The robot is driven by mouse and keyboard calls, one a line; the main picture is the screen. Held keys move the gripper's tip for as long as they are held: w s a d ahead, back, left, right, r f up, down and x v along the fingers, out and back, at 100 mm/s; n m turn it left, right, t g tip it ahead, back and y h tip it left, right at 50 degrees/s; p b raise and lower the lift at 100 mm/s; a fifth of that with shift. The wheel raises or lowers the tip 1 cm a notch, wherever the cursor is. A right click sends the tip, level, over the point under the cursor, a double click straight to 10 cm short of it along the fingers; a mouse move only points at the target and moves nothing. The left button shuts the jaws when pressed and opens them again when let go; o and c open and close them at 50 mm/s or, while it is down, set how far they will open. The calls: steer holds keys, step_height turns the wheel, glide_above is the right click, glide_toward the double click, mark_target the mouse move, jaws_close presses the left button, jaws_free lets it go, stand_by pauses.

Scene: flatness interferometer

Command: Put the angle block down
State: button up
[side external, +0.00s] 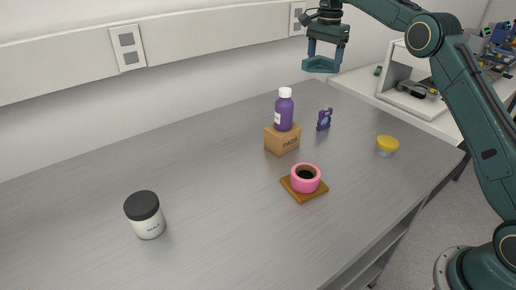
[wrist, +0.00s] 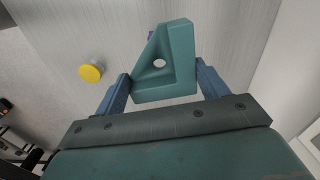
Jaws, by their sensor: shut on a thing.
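The angle block is a teal triangular piece with a round hole. In the wrist view the angle block (wrist: 178,62) sits between the two blue fingers of my gripper (wrist: 160,88), which is shut on it. In the side external view the angle block (side external: 320,65) hangs below my gripper (side external: 325,50), high above the far end of the grey table (side external: 215,195) and clear of it. The block's underside and any contact are not shown.
A purple bottle (side external: 284,110) stands on a cardboard box (side external: 282,140), with a small purple object (side external: 324,119) beside it. A yellow-lidded jar (side external: 387,145), a pink ring (side external: 305,178) on a brown square (side external: 290,189) and a black-lidded jar (side external: 148,215) stand apart. The left table is mostly free.

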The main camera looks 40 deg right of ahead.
steer(key=w+a, duration=0.1)
steer(key=a, duration=2.1)
steer(key=m, duration=0.1)
glide_above(211, 185)
steer(key=shift+r, duration=0.1)
steer(key=shift+f, duration=9.95)
steer(key=shift+f, duration=0.15)
steer(key=o, duration=1.1)
